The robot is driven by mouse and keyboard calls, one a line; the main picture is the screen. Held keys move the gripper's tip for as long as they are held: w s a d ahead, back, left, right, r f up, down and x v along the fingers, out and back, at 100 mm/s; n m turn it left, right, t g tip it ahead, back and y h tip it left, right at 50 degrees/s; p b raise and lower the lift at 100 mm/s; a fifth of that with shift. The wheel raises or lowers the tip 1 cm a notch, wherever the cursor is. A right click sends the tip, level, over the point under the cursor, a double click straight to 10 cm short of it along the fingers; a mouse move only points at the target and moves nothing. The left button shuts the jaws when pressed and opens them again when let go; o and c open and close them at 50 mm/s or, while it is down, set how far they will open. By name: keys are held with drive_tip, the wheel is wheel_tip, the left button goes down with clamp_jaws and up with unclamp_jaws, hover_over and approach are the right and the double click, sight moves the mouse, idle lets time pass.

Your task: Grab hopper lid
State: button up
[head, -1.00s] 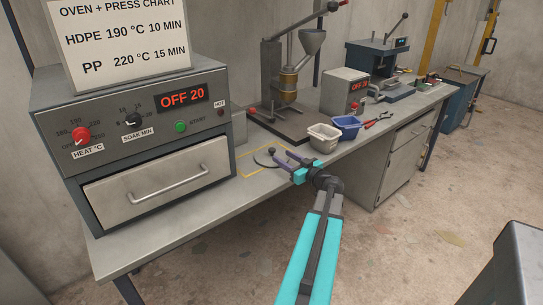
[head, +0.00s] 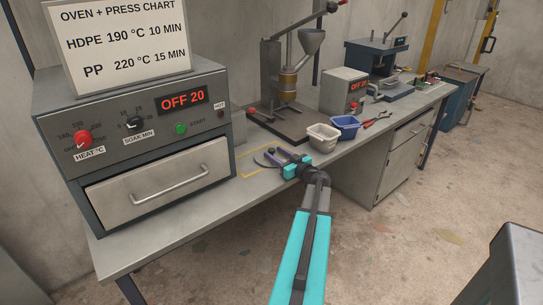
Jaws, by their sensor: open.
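The hopper lid (head: 261,160) is a small dark disc with a round knob, lying on the bench inside a yellow outlined patch. The hopper (head: 312,40) is a grey funnel on the injection press (head: 288,82) behind.
An oven (head: 150,150) stands on the bench to the left. A white bin (head: 322,139), a blue bin (head: 345,127) and red-handled pliers (head: 376,118) lie to the right. The bench (head: 200,225) is clear in front of the oven.

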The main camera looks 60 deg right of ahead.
sight(272, 149)
drive_tip(key=shift+p+x, duration=0.4)
drive_tip(key=shift+x, duration=1.15)
clamp_jaws()
drive_tip(key=shift+s+d+r+b, duration=0.2)
drive_tip(key=shift+s+r+b, duration=0.15)
drive_tip(key=shift+b, duration=0.1)
wheel_tip(272, 149, up, 11)
drive_tip(key=b, duration=0.2)
drive_tip(key=s+d+b, duration=0.1)
drive_tip(key=s+d, duration=0.4)
drive_tip(key=s, duration=0.3)
drive_tip(key=s+d+b, duration=0.2)
drive_tip(key=s+d, duration=0.3)
drive_tip(key=s, duration=0.3)
drive_tip(key=shift+s+b, duration=0.15)
drive_tip(key=shift+b, duration=0.15)
drive_tip(key=shift+d+f, duration=0.1)
